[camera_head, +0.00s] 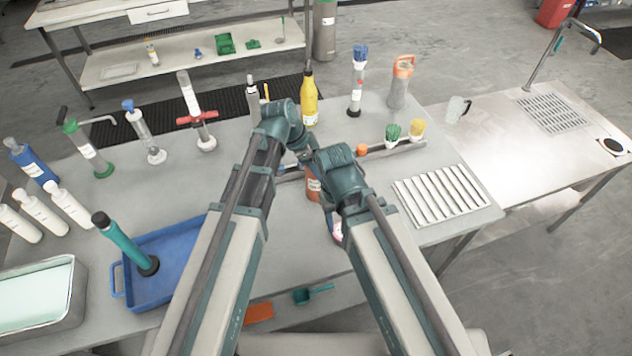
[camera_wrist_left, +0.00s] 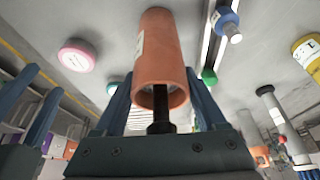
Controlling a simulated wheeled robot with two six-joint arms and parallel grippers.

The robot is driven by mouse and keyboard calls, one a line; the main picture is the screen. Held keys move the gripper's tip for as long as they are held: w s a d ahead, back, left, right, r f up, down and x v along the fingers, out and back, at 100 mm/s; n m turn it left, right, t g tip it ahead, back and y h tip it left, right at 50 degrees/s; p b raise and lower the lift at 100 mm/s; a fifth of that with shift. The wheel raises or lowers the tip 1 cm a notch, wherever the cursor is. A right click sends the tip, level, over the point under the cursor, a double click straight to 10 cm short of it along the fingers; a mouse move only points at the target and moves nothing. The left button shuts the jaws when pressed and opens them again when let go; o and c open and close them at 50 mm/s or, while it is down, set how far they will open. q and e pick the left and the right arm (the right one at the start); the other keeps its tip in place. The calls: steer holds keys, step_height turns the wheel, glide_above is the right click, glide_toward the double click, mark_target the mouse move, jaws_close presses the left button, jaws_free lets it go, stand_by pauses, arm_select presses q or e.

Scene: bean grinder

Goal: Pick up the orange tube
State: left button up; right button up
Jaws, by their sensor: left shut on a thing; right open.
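The orange tube (camera_head: 313,188) shows in the head view at mid-table, partly hidden by my arms. In the left wrist view the tube (camera_wrist_left: 160,60) is a hollow orange cylinder with a white label, and a dark rod shows below its open end. My left gripper (camera_wrist_left: 160,84) is shut on it, one blue finger on each side. In the head view my left gripper's fingers are mostly hidden behind the wrists. My right gripper (camera_head: 329,206) is open beside the tube, partly hidden by its own wrist; its blue fingers also show at the left of the left wrist view.
A yellow bottle (camera_head: 309,100) stands behind my wrists. A grey rail (camera_head: 400,148) with brushes lies to the right, near a slatted rack (camera_head: 448,196). A blue tray (camera_head: 165,268) with a teal plunger (camera_head: 122,242) is at the left. A pink-and-white object (camera_head: 337,230) lies beside my right gripper.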

arm_select(q)
jaws_close()
steer(key=shift+r, duration=0.1)
arm_select(e)
steer(key=shift+r, duration=0.1)
